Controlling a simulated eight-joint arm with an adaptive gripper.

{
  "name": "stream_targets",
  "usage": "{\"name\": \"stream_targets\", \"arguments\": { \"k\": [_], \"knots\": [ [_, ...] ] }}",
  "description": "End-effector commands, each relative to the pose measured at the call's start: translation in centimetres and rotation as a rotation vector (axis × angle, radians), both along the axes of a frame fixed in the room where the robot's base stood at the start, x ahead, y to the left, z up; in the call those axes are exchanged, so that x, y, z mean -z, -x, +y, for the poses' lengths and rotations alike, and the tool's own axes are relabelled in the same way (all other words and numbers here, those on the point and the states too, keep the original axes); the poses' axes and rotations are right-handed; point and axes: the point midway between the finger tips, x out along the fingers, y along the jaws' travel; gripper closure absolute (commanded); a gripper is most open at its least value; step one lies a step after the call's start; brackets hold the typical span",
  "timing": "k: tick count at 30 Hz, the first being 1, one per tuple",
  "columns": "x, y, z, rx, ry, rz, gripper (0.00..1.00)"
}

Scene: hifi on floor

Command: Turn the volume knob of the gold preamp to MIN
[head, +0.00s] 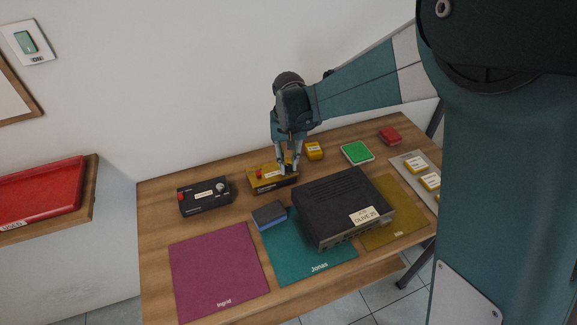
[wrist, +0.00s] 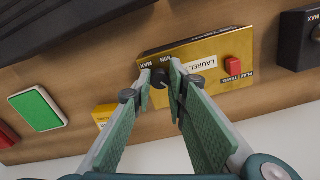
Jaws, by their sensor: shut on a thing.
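The gold preamp (head: 262,184) stands toward the back of the table, left of the large black unit. It also fills the upper middle of the wrist view (wrist: 215,55), with a label reading LAUREL and a red button (wrist: 233,66). Its dark volume knob (wrist: 159,77) sits at one end, with MIN and MAX printed near it. My gripper (head: 289,170) reaches down onto the preamp's right end in the head view. In the wrist view its fingertips (wrist: 161,78) are shut on the knob, one on each side. The fingers partly hide the knob, and I cannot tell its pointer direction.
A black box (head: 205,199) with a red button and knob stands left of the preamp. The large black OLIVE 25 unit (head: 340,200) stands close in front at right. A blue-grey block (head: 269,215), yellow box (head: 314,151) and green pad (head: 357,152) lie around.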

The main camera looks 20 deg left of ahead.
Motion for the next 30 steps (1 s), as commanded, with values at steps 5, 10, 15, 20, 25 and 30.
{"name": "stream_targets", "arguments": {
  "k": [5,10,15,20,25,30],
  "knots": [
    [0.15,0.00,0.01,-0.166,0.000,0.000,0.96],
    [0.12,-0.02,0.02,-0.327,0.000,0.000,0.96],
    [0.12,0.00,-0.01,-0.488,0.000,0.000,0.96],
    [0.10,0.00,-0.02,-0.640,0.000,0.000,0.96],
    [0.06,-0.03,-0.02,-0.801,0.000,0.000,0.96],
    [0.05,-0.05,-0.01,-0.961,0.000,0.000,0.96]
  ]
}}
